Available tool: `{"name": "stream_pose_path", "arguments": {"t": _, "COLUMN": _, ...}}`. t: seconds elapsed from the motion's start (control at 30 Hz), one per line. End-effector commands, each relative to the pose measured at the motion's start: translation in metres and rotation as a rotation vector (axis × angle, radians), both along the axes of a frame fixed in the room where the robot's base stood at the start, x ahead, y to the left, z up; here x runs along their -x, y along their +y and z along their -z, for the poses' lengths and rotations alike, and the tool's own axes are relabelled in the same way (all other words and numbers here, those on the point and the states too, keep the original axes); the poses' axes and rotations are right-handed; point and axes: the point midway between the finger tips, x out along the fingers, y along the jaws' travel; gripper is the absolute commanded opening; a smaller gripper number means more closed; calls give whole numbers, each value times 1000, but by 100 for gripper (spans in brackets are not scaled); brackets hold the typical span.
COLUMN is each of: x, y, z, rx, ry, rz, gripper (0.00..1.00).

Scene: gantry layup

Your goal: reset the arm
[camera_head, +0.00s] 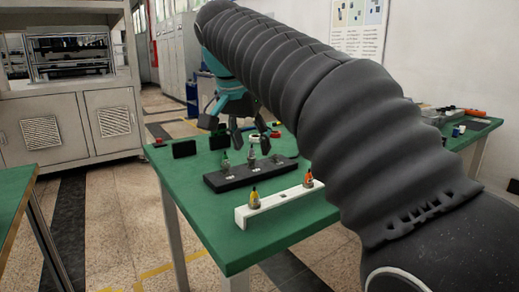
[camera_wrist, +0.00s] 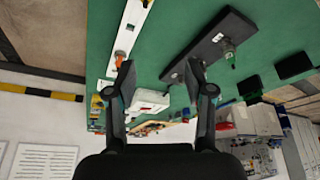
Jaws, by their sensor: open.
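My arm, in a black ribbed sleeve, reaches across the head view from the lower right to the upper left. My gripper (camera_head: 240,132) hangs above the green table (camera_head: 225,238), fingers down. In the wrist view my gripper (camera_wrist: 160,85) has its two black fingers wide apart with nothing held between them. Part of the far table is hidden behind my arm in the head view.
A black holder (camera_head: 225,182) with several small upright parts and a white holder (camera_head: 270,213) with two parts stand on the table. Small black blocks (camera_head: 184,148) lie behind. A grey cabinet (camera_head: 70,120) stands left.

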Motion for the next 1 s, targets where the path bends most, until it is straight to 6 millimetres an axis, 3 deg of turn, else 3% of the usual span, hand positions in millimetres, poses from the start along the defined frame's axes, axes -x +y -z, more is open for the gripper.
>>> {"name": "stream_pose_path", "arguments": {"t": 0.27, "x": 23, "y": -41, "z": 19, "rx": -2, "ry": 6, "rz": -92, "gripper": 53}}
{"name": "stream_pose_path", "arguments": {"t": 0.47, "x": 61, "y": -87, "z": 53, "rx": -8, "ry": 4, "rz": -200, "gripper": 53}}
{"name": "stream_pose_path", "arguments": {"t": 0.7, "x": 120, "y": -134, "z": 115, "rx": -13, "ry": -22, "rz": -324, "gripper": 53}}
{"name": "stream_pose_path", "arguments": {"t": 1.0, "x": 194, "y": -169, "z": 210, "rx": 3, "ry": -78, "rz": -434, "gripper": 53}}
